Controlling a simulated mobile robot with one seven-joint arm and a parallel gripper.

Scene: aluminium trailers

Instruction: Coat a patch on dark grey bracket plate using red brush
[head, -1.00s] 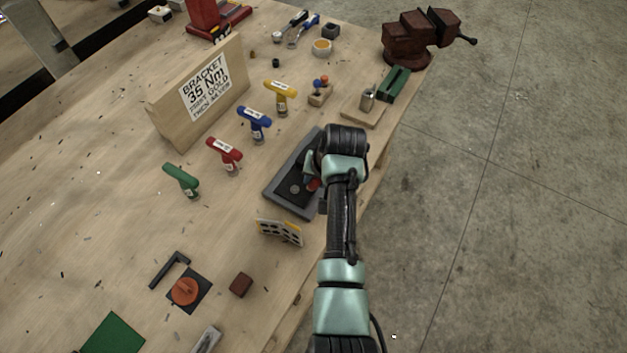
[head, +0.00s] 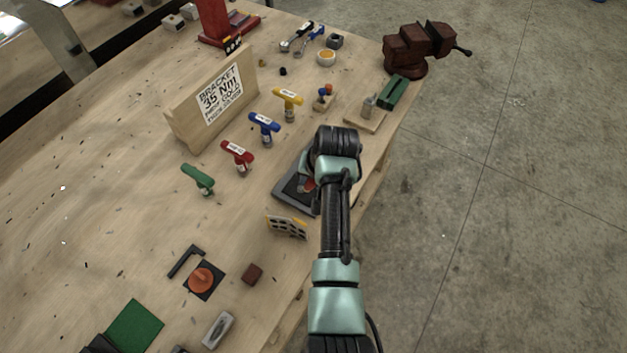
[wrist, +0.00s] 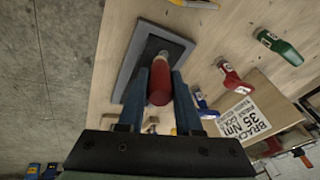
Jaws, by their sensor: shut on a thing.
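The dark grey bracket plate (head: 285,192) lies on the workbench near its front edge, partly hidden by my arm in the head view. In the wrist view it shows as a dark surface with a lighter grey rim (wrist: 178,38) and a small round mark. My gripper (wrist: 158,76) is shut on the red brush (wrist: 160,84), whose rounded red body sits between the two fingers. The gripper is over the plate; it shows partly in the head view (head: 308,182).
Green, red (head: 237,154), blue and yellow T-handled tools stand left of and behind the plate. A wooden sign (head: 212,98) stands beyond them. A yellow-edged card with holes (head: 287,227) stands close in front. A vise (head: 420,47) sits at the far right corner.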

